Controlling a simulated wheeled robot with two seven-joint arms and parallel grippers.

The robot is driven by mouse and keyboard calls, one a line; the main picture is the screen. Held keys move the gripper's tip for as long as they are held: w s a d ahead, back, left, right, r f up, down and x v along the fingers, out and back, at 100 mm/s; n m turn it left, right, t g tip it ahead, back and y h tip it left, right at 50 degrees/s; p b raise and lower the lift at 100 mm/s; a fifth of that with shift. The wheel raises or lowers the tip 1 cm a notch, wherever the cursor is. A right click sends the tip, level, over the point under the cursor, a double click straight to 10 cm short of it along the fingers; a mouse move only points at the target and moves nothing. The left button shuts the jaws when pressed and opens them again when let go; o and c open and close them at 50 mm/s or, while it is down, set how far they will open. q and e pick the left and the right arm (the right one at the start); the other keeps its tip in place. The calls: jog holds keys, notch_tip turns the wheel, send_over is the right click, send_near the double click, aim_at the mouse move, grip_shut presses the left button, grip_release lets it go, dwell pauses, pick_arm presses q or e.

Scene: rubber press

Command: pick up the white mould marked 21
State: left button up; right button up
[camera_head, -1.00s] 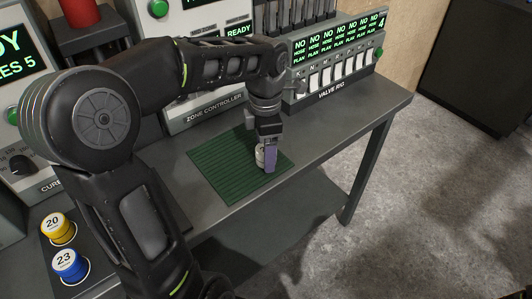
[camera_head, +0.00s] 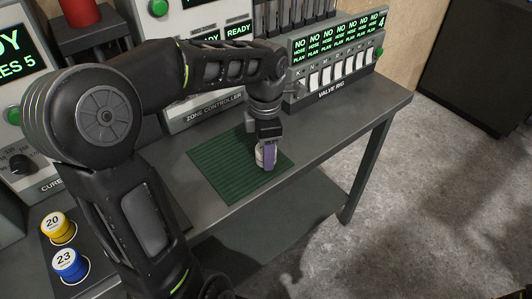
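A small white mould (camera_head: 259,158) stands on the green ribbed mat (camera_head: 225,168) on the grey bench. It is partly hidden by my gripper, and no number on it can be read. My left gripper (camera_head: 266,158) points down over the mould, with one purple-grey finger in front of its right side. The other finger is hidden, so I cannot tell whether the gripper grips the mould or only stands around it. My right gripper is not in view.
A yellow mould marked 20 (camera_head: 58,228) and a blue mould marked 23 (camera_head: 70,265) stand at the lower left. The valve rig (camera_head: 335,75) and the zone controller (camera_head: 205,105) stand behind the mat. The bench (camera_head: 345,125) is clear right of the mat.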

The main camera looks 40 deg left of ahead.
pick_arm(q)
grip_shut()
dwell(0.3)
jog(key=shift+r, duration=0.1)
notch_tip(320, 180, up, 10)
jog(key=shift+f+p, duration=0.1)
jog(key=shift+p, duration=0.55)
dwell(0.3)
